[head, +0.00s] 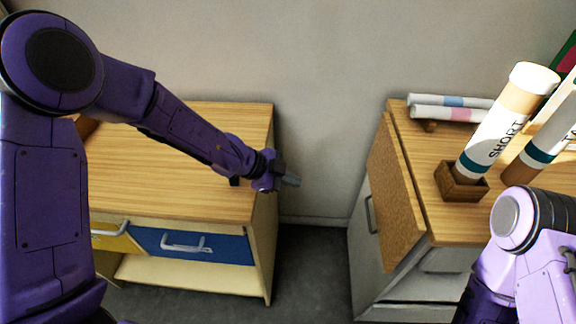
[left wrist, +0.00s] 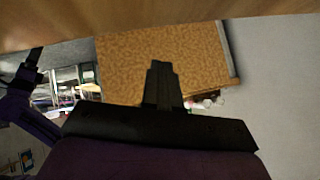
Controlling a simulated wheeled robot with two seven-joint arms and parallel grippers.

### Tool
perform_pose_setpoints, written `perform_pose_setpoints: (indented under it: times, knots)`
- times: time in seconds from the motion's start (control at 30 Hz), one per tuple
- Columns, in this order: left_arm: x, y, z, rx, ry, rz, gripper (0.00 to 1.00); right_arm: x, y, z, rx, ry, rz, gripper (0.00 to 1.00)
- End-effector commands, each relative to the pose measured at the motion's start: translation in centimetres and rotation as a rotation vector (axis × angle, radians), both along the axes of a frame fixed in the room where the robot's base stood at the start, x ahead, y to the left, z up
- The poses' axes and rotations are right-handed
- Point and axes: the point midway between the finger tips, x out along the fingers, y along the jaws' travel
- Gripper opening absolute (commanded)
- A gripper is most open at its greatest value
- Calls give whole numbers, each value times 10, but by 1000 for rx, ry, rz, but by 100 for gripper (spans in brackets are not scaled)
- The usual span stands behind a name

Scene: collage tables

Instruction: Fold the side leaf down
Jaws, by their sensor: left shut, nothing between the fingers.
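The side leaf (head: 397,195) is a wooden panel along the left edge of the right-hand table (head: 440,220). It slopes steeply down and outward from the tabletop edge, over the cabinet side. My left gripper (head: 291,181) is shut and empty, in the gap between the two tables, left of the leaf and apart from it. In the left wrist view my shut fingers (left wrist: 160,82) point toward a speckled brown panel (left wrist: 200,50), which looks like the leaf. My right arm shows at the lower right of the head view; its gripper is out of view.
The left table (head: 170,190) has a blue drawer (head: 190,246) and a yellow drawer (head: 115,238). On the right table stand a tube marked SHORT (head: 510,120) in a wooden holder (head: 460,183) and rolled papers (head: 450,107). Floor (head: 310,260) shows between the tables.

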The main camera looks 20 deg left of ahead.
Motion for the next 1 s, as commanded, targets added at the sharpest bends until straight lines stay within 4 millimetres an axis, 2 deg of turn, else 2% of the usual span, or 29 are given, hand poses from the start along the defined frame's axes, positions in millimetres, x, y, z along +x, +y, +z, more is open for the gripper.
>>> perform_pose_setpoints:
  times: [0.4,0.53,0.8,1.0]
  knots:
    - [-1,4,2,1,-1,3,0,0,0,1,0,0,0,92]
    - [-9,18,19,1,-3,5,0,0,0,5,0,0,0,92]
    - [-33,58,59,1,-3,5,0,0,0,13,0,0,0,92]
    - [-40,70,70,0,-1,4,0,0,0,15,0,0,0,92]
